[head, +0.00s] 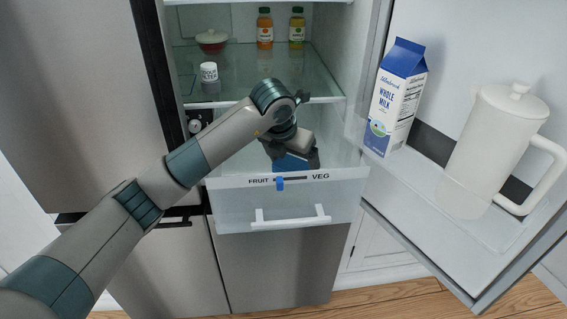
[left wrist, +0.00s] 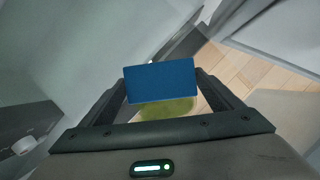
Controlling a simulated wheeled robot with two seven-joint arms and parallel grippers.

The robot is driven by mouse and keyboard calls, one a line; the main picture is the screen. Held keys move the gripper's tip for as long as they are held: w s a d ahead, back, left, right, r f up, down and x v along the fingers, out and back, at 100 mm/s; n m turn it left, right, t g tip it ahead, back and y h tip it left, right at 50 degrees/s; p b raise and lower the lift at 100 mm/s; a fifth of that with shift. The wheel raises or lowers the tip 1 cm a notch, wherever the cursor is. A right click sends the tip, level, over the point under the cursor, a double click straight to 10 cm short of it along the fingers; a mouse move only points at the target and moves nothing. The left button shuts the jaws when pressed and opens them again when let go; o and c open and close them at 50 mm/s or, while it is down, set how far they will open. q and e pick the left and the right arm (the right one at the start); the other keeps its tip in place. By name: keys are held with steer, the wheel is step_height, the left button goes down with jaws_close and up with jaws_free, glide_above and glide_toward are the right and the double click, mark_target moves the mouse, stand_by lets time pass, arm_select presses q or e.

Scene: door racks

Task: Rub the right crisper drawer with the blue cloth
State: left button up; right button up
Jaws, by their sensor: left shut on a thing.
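The crisper drawer (head: 290,209) is a translucent white bin with a "FRUIT – VEG" slider and a white handle, pulled out below the glass shelf. My left gripper (head: 291,158) is over the open drawer, behind its front panel. It is shut on the blue cloth (head: 293,163), which shows as a flat blue block. In the left wrist view the blue cloth (left wrist: 160,81) sits between the two fingers (left wrist: 163,95). A green thing (left wrist: 167,108) shows just beyond and below it. I cannot tell whether the cloth touches the drawer. My right gripper is not in view.
The fridge door stands open at right, with a milk carton (head: 397,97) and a white pitcher (head: 493,150) on its rack. Wood floor lies below.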

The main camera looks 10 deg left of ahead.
mark_target(279, 165)
arm_select(q)
steer(key=shift+s+d+f, duration=0.25)
steer(key=shift+d+f, duration=0.2)
steer(key=shift+d, duration=0.35)
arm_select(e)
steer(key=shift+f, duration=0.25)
arm_select(q)
steer(key=shift+w+b, duration=0.2)
steer(key=shift+b, duration=0.1)
steer(key=shift+w+d+r, duration=0.15)
steer(key=shift+w+d, duration=0.05)
steer(key=shift+d, duration=0.1)
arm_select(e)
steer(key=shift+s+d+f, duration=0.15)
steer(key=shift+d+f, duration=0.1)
arm_select(q)
steer(key=shift+a, duration=0.3)
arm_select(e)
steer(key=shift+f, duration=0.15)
arm_select(q)
steer(key=shift+a+b, duration=0.3)
steer(key=shift+a, duration=0.05)
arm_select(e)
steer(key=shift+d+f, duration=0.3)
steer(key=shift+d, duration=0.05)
arm_select(q)
steer(key=shift+w+a, duration=0.15)
steer(key=shift+a, duration=0.45)
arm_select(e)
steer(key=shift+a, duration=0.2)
